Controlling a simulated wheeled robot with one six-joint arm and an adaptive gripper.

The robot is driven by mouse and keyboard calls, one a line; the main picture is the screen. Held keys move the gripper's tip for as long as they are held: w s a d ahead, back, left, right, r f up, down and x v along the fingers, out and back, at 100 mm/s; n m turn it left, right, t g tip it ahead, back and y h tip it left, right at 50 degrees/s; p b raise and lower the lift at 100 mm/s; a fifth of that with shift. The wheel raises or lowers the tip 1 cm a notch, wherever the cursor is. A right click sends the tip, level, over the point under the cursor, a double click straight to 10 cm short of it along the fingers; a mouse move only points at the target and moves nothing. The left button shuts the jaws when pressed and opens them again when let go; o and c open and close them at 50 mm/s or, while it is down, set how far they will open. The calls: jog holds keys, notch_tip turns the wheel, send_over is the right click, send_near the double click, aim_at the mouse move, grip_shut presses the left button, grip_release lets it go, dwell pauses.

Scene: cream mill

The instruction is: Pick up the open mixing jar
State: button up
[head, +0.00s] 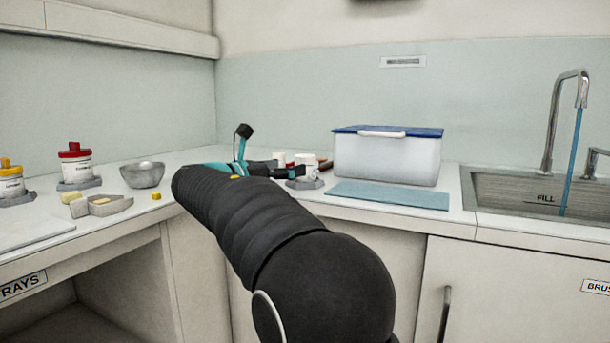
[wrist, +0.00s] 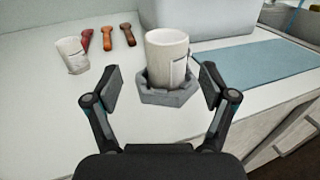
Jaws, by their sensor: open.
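The open mixing jar (wrist: 166,54) is a white, lidless cup with a label. It stands upright in a grey hexagonal holder (wrist: 168,97) in the wrist view. My gripper (wrist: 160,88) is open, with one finger to the left of the jar and holder and one to the right, both apart from the jar. In the head view, my arm partly hides this spot; the jar (head: 306,160) and its grey holder (head: 306,184) show just beyond the gripper (head: 290,171).
A smaller white cup (wrist: 71,55) and several red-brown handled tools (wrist: 107,38) lie to the left. A blue-lidded white bin (head: 387,158) stands behind, with a blue mat (head: 390,195) at right. A metal bowl (head: 143,175) and a red-lidded jar (head: 75,165) stand farther left.

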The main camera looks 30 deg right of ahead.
jog(key=x, duration=0.4)
jog(key=shift+s+d+r, duration=0.15)
jog(key=shift+s+d, duration=0.15)
jog(key=shift+d, duration=0.2)
jog(key=shift+w+d, duration=0.2)
jog(key=shift+d, duration=0.25)
jog(key=c, duration=1)
